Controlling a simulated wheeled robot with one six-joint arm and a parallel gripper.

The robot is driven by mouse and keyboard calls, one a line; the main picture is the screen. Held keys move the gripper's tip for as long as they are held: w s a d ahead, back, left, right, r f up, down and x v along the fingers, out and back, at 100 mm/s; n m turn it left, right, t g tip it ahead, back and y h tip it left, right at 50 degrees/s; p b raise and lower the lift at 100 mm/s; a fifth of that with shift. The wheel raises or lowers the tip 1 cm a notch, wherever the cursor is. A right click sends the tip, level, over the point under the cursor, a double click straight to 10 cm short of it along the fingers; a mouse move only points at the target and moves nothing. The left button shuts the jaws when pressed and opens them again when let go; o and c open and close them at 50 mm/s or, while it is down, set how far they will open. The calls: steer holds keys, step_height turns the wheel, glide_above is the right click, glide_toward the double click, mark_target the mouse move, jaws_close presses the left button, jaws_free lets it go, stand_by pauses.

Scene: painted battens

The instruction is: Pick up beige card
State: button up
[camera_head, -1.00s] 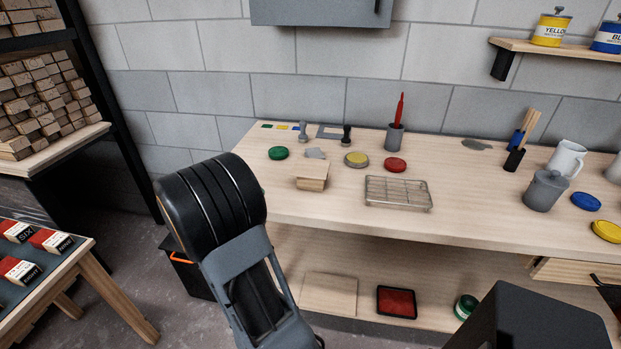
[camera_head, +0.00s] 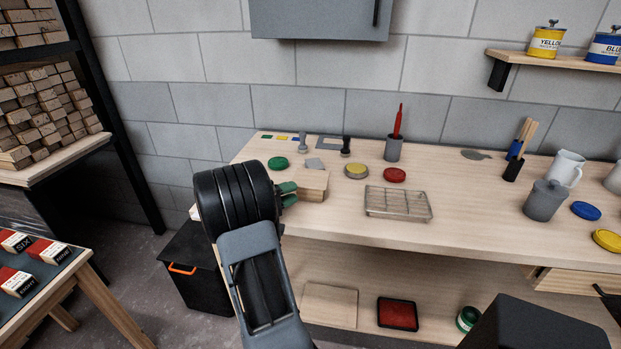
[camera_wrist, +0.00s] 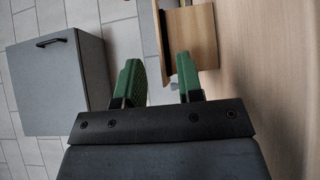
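The beige card (camera_head: 312,180) appears to be the thin pale sheet lying flat on a wooden block (camera_head: 311,195) near the left end of the workbench. In the wrist view, the card's edge (camera_wrist: 159,42) stands beside the block (camera_wrist: 203,38), with a thin dark gap between them. My gripper (camera_head: 291,195) is at the left side of the block. In the wrist view my gripper (camera_wrist: 159,75) has its two green fingers well apart, the card's edge lying between them in the picture. No grip on the card shows. My wrist hides part of the bench's left end.
On the workbench (camera_head: 460,210), a wire rack (camera_head: 398,203) stands right of the block. A black bin (camera_head: 190,270) stands on the floor left of the bench.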

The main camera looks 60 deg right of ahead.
mark_target(310, 179)
steer(key=shift+p+x, duration=0.35)
steer(key=shift+x, duration=1.75)
steer(key=shift+c, duration=0.5)
jaws_close()
